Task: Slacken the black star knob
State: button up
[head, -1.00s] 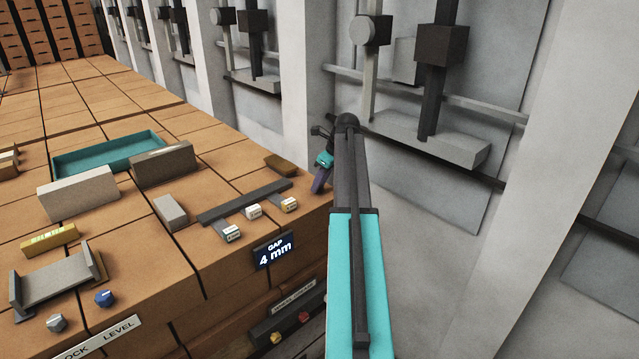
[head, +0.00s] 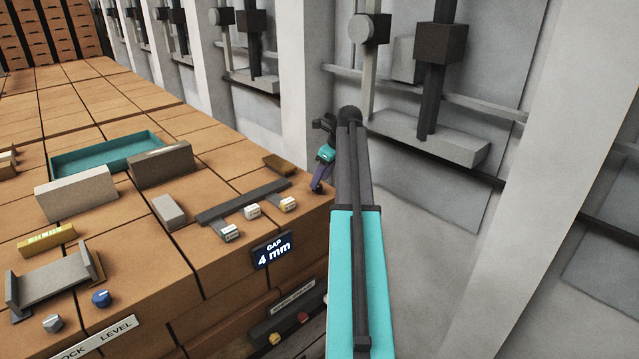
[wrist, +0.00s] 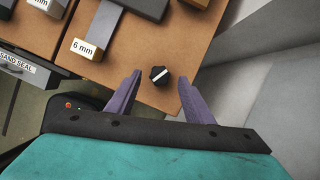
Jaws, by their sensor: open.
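The black star knob (wrist: 159,75) with a white line across its top sits on the brown block top near its edge, in the wrist view. My gripper (wrist: 160,78) is open, its two purple fingers pointing toward the knob, one to each side of it in the picture. I cannot tell how far the fingertips are above the surface. In the head view my gripper (head: 318,187) hangs fingers down at the right corner of the brown block. The knob cannot be made out there.
A dark bar with labelled gauge blocks, including a 6 mm one (wrist: 86,48), lies left of the knob. A teal tray (head: 105,155) stands farther back. Grey wall panels stand to the right.

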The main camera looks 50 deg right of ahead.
jog(key=shift+b+v, duration=0.8)
jog(key=shift+v, duration=1.8)
jog(key=shift+w, duration=0.1)
